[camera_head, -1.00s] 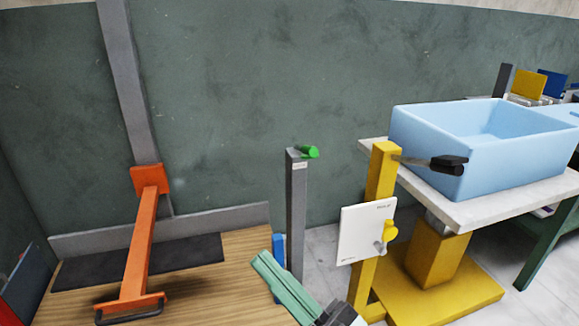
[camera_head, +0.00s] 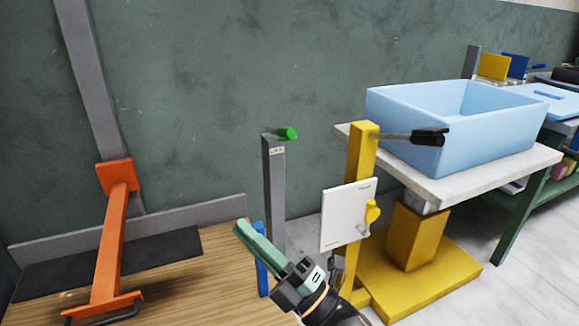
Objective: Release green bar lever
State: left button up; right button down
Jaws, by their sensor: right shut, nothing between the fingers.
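The green lever (camera_head: 286,134) is a short green knob at the top of an upright grey post (camera_head: 273,185) in the middle of the head view. It sticks out to the right of the post top. My right gripper (camera_head: 242,230), with teal fingers and a dark body, comes in from the bottom. Its fingers are shut and empty and point up and to the left. The fingertips are below and left of the green lever, clearly apart from it in the picture, and left of the post. My left gripper is not in view.
An orange lever (camera_head: 110,245) with a dark handle stands at left over the wooden table (camera_head: 190,285). At right are a yellow post (camera_head: 362,160) with a black-handled lever (camera_head: 430,136), a white panel (camera_head: 340,218) and a light blue bin (camera_head: 450,140).

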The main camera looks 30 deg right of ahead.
pick_arm(q)
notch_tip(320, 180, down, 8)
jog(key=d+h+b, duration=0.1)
jog(key=b, duration=0.6)
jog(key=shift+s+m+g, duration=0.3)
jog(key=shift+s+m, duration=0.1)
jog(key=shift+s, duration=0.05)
pick_arm(e)
jog(key=w+d+f+n+h, duration=0.5)
jog(key=w+d+n+h, duration=0.1)
jog(key=d, duration=0.4)
jog(key=w+d+f+n+h, duration=0.4)
jog(key=w+d+n+h, duration=0.2)
jog(key=d, duration=0.5)
jog(key=shift+w+f+h, duration=0.35)
jog(key=shift+f+h, duration=0.05)
jog(key=shift+h, duration=0.5)
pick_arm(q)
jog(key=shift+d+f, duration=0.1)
